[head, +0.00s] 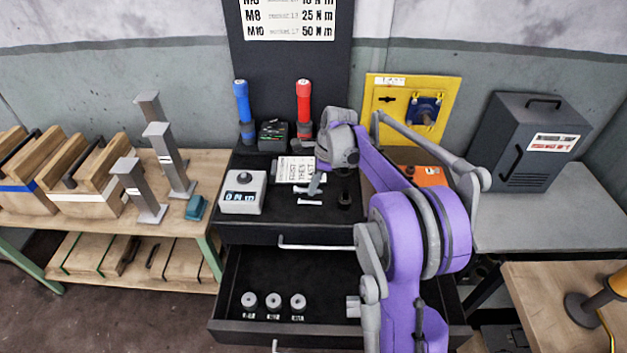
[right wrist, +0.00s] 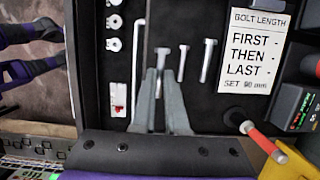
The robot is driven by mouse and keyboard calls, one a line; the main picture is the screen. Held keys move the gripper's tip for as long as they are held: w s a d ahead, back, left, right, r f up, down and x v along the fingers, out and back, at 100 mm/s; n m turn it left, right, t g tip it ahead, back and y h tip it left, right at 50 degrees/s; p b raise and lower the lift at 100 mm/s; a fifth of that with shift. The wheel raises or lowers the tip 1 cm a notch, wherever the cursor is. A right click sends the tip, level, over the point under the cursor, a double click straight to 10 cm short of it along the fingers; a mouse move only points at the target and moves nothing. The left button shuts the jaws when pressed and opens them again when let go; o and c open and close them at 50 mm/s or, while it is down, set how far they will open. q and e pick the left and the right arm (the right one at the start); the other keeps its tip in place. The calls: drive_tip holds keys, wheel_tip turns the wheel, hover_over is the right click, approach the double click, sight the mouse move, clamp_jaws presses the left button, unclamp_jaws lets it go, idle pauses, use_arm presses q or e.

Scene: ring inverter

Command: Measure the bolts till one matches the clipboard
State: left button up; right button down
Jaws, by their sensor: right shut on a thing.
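The clipboard (head: 295,170) lies on the black top; in the right wrist view it (right wrist: 252,48) reads BOLT LENGTH, FIRST, THEN, LAST, SET 90 mm. My right gripper (right wrist: 160,76) is shut on a pale bolt (right wrist: 162,52), whose head shows past the fingertips; the fingers hide part of its shaft. Two other bolts lie free beside it, a shorter one (right wrist: 183,62) and a thicker one (right wrist: 207,60). In the head view the right gripper (head: 316,184) is over the top, right of a grey box with a display (head: 243,192). My left gripper is not in view.
An open drawer (head: 240,285) below holds several small round pieces.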

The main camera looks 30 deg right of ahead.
wheel_tip(320, 180, down, 6)
drive_tip(key=shift+s+f+b, duration=0.1)
drive_tip(key=shift+f+b, duration=0.05)
drive_tip(key=shift+b, duration=0.9)
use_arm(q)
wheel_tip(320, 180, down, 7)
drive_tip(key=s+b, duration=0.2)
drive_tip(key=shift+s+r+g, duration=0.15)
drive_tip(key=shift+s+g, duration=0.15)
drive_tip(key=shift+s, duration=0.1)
use_arm(e)
drive_tip(key=shift+f, duration=2.05)
drive_tip(key=c, duration=0.9)
unclamp_jaws()
drive_tip(key=shift+o, duration=0.2)
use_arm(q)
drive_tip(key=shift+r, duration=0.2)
use_arm(e)
drive_tip(key=v, duration=1.1)
